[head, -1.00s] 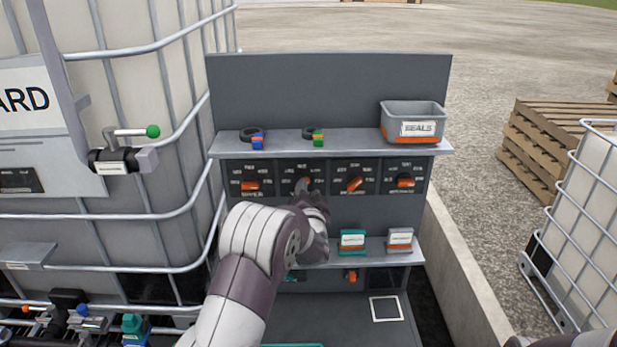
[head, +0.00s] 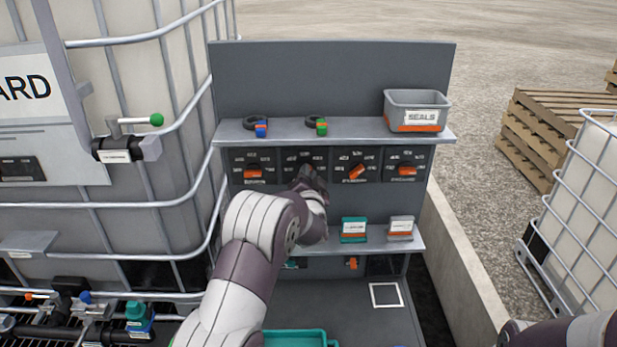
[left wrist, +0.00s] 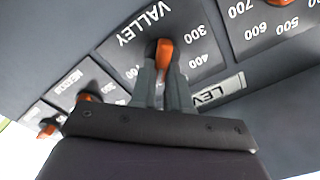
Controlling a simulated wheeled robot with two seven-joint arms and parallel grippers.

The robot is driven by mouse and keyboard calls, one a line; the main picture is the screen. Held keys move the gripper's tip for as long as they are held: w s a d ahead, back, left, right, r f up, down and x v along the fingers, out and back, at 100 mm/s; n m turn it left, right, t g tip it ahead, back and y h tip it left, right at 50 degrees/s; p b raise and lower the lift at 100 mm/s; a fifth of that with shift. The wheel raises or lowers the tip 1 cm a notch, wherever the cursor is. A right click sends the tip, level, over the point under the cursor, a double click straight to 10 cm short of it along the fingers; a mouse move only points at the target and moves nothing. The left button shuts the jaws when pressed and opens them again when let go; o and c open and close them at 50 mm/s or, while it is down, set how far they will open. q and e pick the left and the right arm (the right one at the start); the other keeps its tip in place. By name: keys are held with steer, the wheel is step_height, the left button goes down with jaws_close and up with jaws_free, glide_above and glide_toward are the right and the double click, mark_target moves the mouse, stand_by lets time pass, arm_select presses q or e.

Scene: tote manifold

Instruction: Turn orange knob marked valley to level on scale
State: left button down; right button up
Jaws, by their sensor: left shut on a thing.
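The orange knob marked VALLEY (left wrist: 164,52) sits on a dark dial plate with printed numbers, seen upside down in the left wrist view. My left gripper (left wrist: 164,85) is shut on this knob, one grey finger on each side. Numbers 300 and 400 show to the right of the knob, 700 to its lower left. In the head view my left gripper (head: 308,175) covers the knob at the second dial from the left. A plate with letters LEV (left wrist: 219,90) is partly hidden by the gripper. My right gripper is out of view.
Other orange knobs show to the left (head: 254,174) and right (head: 357,172), (head: 408,171). A shelf (head: 350,131) above holds a grey SEALS bin (head: 417,100) and two tagged rings. A lower shelf (head: 400,247) holds two small boxes. A caged tank stands left.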

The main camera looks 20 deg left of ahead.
arm_select(q)
steer(key=shift+s+a+f+n+b, duration=0.1)
steer(key=shift+a+f+n+b, duration=0.15)
steer(key=shift+n+b, duration=4.05)
steer(key=shift+s+a+f+n+b, duration=0.1)
steer(key=shift+a+f+n+b, duration=0.15)
steer(key=shift+n+b, duration=4)
steer(key=shift+s+a+f+n+b, duration=0.15)
steer(key=shift+f+n+b, duration=0.1)
steer(key=shift+n+b, duration=4)
steer(key=shift+w+n+p, duration=0.1)
steer(key=shift+n+p, duration=0.35)
steer(key=shift+n, duration=0.25)
steer(key=shift+r, duration=0.1)
steer(key=c, duration=1.1)
jaws_free()
steer(key=shift+c, duration=0.2)
steer(key=shift+o, duration=0.2)
steer(key=shift+w+r, duration=0.1)
